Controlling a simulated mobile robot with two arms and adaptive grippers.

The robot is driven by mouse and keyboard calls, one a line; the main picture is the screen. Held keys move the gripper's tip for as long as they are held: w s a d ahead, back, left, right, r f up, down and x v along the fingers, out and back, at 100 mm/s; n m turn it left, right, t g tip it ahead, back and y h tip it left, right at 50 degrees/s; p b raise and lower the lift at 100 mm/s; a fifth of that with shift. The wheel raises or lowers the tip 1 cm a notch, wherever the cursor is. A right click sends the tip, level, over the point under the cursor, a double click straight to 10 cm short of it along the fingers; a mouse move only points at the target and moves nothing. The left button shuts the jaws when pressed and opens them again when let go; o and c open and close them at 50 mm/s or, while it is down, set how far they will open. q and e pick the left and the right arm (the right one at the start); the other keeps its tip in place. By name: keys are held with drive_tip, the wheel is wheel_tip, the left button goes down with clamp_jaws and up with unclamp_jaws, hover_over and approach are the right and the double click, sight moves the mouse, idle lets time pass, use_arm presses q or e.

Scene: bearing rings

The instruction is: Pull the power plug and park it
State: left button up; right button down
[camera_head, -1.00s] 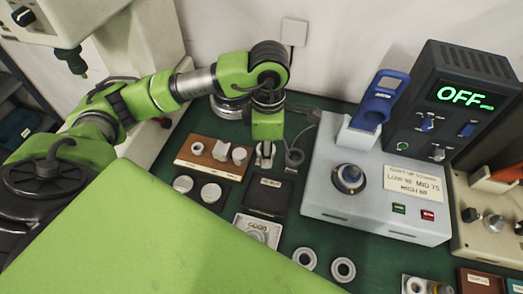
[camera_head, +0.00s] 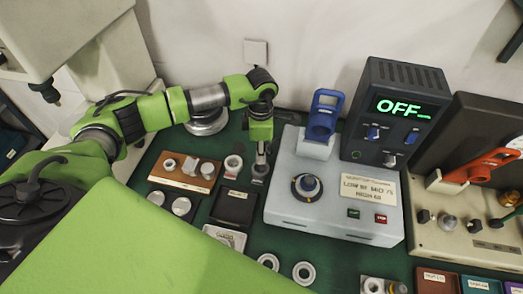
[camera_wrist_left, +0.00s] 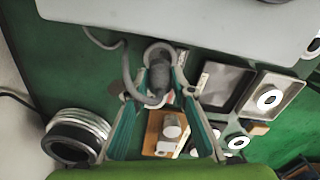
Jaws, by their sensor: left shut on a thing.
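The power plug (camera_wrist_left: 160,76) is a dark grey cylinder with a grey cable looping from it, in the wrist view. My left gripper (camera_head: 260,168) is shut on it, just left of the grey heating unit (camera_head: 332,226); the fingertips also show in the wrist view (camera_wrist_left: 159,90). A pale grey ring (camera_wrist_left: 158,50) shows at the plug's far end; I cannot tell whether the plug sits in it. In the head view the fingers mostly hide the plug. A grey round-topped holder (camera_head: 233,163) stands left of the gripper. My right gripper is not in view.
A black tray (camera_head: 235,207) and a brown block with metal parts (camera_head: 184,171) lie near the gripper on the green mat. The dark control box (camera_head: 396,115) reads OFF. A blue tool (camera_head: 324,115) stands on the heating unit. Loose rings (camera_head: 303,272) lie in front.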

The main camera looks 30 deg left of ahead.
use_arm(q)
wheel_tip(320, 180, down, 3)
drive_tip(key=shift+f+b, duration=0.1)
drive_tip(key=shift+b, duration=0.7)
drive_tip(key=shift+f+b, duration=0.45)
drive_tip(key=shift+f, duration=0.3)
drive_tip(key=shift+b, duration=0.35)
drive_tip(key=shift+f+b, duration=0.55)
drive_tip(key=shift+f, duration=0.05)
idle(0.3)
drive_tip(key=o, duration=0.8)
drive_tip(key=shift+o, duration=0.2)
